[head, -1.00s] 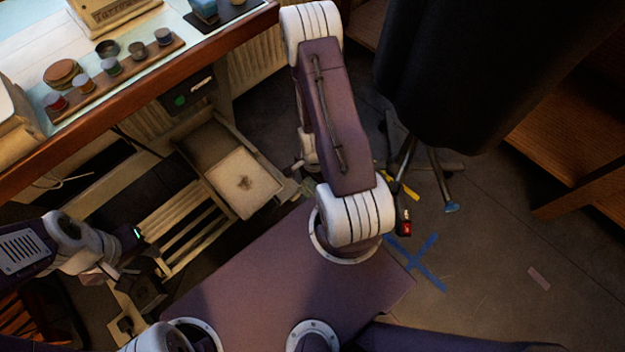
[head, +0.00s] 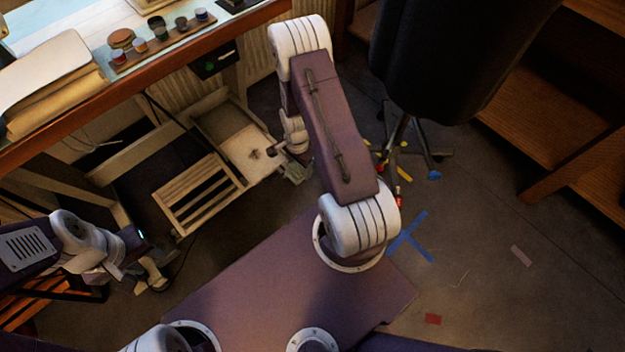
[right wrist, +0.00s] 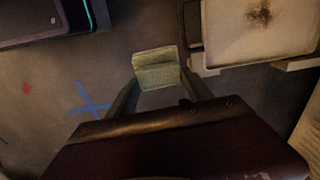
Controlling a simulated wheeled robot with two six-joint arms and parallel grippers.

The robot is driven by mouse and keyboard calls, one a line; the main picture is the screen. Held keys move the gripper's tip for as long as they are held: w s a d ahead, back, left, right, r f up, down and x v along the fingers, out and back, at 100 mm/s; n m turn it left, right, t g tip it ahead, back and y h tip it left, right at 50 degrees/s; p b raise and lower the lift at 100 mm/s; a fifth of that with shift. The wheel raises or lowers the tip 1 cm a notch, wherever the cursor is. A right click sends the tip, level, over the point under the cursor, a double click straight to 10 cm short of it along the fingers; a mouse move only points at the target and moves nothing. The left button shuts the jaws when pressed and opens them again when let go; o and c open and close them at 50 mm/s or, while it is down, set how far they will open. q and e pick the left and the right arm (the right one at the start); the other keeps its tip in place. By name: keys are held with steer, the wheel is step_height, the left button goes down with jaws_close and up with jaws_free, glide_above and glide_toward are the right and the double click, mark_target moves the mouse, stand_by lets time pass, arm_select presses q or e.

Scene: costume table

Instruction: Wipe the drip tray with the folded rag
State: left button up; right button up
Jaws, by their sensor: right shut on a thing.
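The folded rag (right wrist: 156,66) is a small pale green pad in the right wrist view. My right gripper (right wrist: 160,84) is shut on it, one finger at each side. The drip tray (right wrist: 228,48) is a pale, shallow, rimmed tray with a dark brown stain, to the upper right of the rag. In the wrist view the rag is apart from the tray. In the head view the tray (head: 243,146) sits low under the table, partly hidden by my right arm. My left gripper (head: 156,272) is empty at the lower left; its jaws are too small to judge.
A slatted wooden rack (head: 196,194) lies left of the tray. The worktable (head: 150,62) with paint pots and folded cloth (head: 50,75) stands above. A black draped form (head: 440,60) on a wheeled stand is to the right.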

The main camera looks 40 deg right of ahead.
steer(key=w, duration=0.3)
steer(key=w+a+b, duration=0.1)
steer(key=w, duration=0.2)
steer(key=w+a, duration=0.1)
steer(key=w, duration=0.2)
steer(key=shift+r+b, duration=0.15)
steer(key=shift+b, duration=0.25)
steer(key=w+a+r+b, duration=0.1)
steer(key=w+a+r, duration=0.2)
steer(key=w, duration=0.3)
steer(key=shift+w+a, duration=0.2)
steer(key=shift+a, duration=0.15)
